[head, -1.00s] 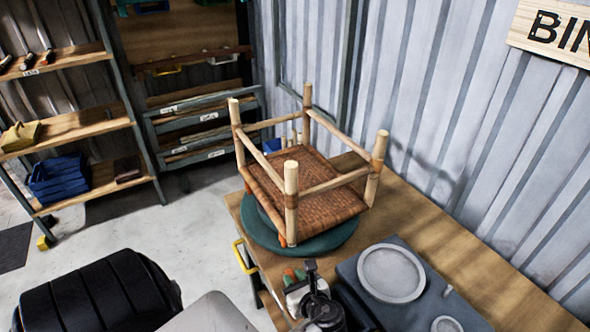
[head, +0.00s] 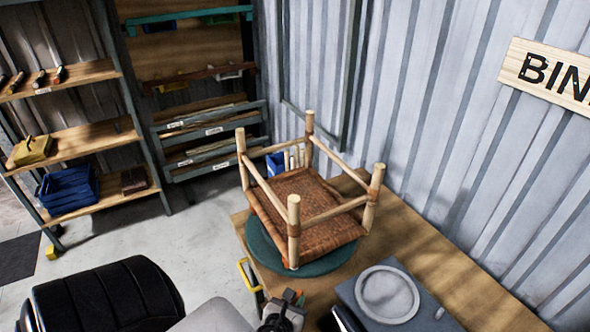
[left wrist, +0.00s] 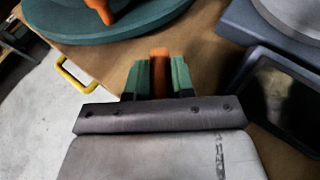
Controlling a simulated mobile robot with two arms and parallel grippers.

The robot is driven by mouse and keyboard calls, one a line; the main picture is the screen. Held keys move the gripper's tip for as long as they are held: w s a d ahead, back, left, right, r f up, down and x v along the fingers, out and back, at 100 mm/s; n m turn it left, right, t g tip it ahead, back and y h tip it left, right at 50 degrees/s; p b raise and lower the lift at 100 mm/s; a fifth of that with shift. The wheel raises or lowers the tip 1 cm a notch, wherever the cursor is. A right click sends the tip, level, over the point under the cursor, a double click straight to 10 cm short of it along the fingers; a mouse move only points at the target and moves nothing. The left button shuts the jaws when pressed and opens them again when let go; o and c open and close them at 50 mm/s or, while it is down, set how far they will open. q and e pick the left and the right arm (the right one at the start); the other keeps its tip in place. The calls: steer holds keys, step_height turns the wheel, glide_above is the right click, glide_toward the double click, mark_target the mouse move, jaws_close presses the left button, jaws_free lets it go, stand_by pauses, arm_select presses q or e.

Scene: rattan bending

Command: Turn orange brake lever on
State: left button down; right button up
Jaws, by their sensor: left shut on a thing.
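My left gripper (left wrist: 157,80) has green fingers and is shut on the orange brake lever (left wrist: 159,66), which stands up between them at the table's edge. In the head view, the left gripper (head: 293,297) is at the bottom, just in front of the round green turntable (head: 262,258). An orange tip shows beside its fingers. The fingers hide the lever's sides, and its base is out of sight. An upturned chair frame with a woven seat (head: 300,205) rests on the turntable. The turntable's rim also shows in the left wrist view (left wrist: 150,22). My right gripper is not in view.
The wooden table (head: 425,260) carries a dark panel with a round grey plate (head: 387,294) to the right. A yellow handle (head: 247,275) sticks out at the table's left edge. Shelves (head: 75,145) stand far left. A corrugated wall closes the back.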

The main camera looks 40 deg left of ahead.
arm_select(q)
steer(key=shift+a+f+m+t+h+b, duration=0.1)
steer(key=shift+m+t+h+b, duration=0.15)
steer(key=shift+m+h, duration=0.3)
steer(key=shift+a+f+m+t+h+b, duration=0.1)
steer(key=shift+m+t+h+b, duration=0.05)
steer(key=shift+m+h+b, duration=0.3)
steer(key=m+h+b, duration=0.5)
steer(key=h+b, duration=0.1)
steer(key=b, duration=0.1)
steer(key=shift+f, duration=0.1)
steer(key=shift+r+m+h+b, duration=0.25)
steer(key=shift+m+h+b, duration=0.2)
steer(key=shift+b, duration=0.35)
steer(key=c, duration=1)
jaws_free()
steer(key=shift+o, duration=0.2)
steer(key=shift+s+a, duration=0.1)
